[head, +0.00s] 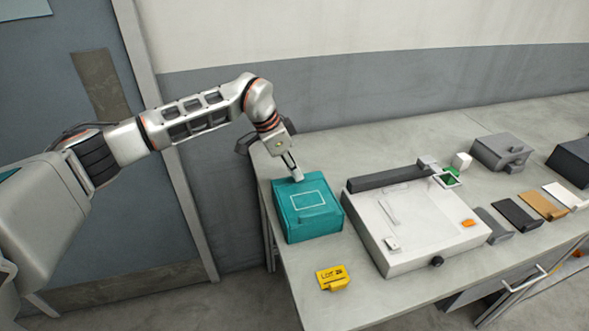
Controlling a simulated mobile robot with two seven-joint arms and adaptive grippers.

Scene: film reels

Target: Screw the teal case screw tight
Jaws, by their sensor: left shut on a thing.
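The teal case (312,222) is a box with a pale rectangular outline on its lid, standing at the left end of the bench. My left gripper (296,176) points down at the back edge of the case's top. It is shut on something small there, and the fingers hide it. The case screw itself cannot be made out. My right gripper is not in view.
Several small blocks and flat pieces lie farther right on the grey bench (300,262).

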